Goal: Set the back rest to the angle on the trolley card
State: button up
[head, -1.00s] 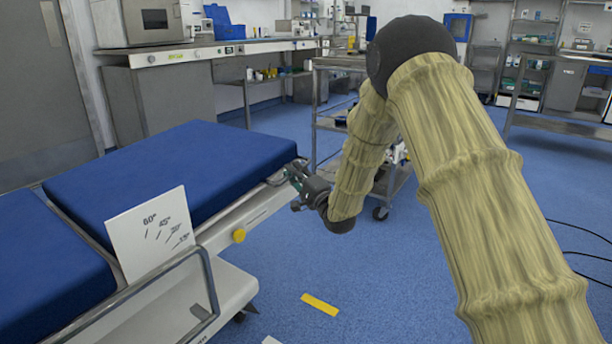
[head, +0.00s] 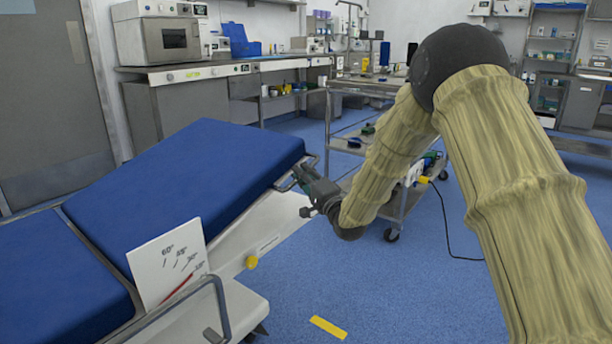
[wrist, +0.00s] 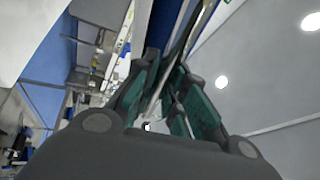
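The blue back rest (head: 190,180) is tilted up, its far right end raised above the frame. A white angle plate (head: 150,268) stands at its near side, with degree marks from 60° downward. A red pointer line (head: 180,289) shows low on the plate, below the marks I can make out. A metal rail (head: 291,182) runs along the raised end. My gripper (head: 300,178) is at this rail; the wrist view shows a thin bar between its green-padded fingers (wrist: 166,98), which look closed on it. I cannot make out the trolley card.
A yellow knob (head: 251,262) sits on the table's side frame, and a bent metal side rail (head: 222,300) stands near the front. A trolley (head: 395,205) with items stands behind my arm. Blue floor with a yellow strip (head: 328,327) is open at front right.

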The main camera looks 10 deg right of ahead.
jog(key=o, duration=0.4)
jog(key=shift+o, duration=0.2)
jog(key=v, duration=1.2)
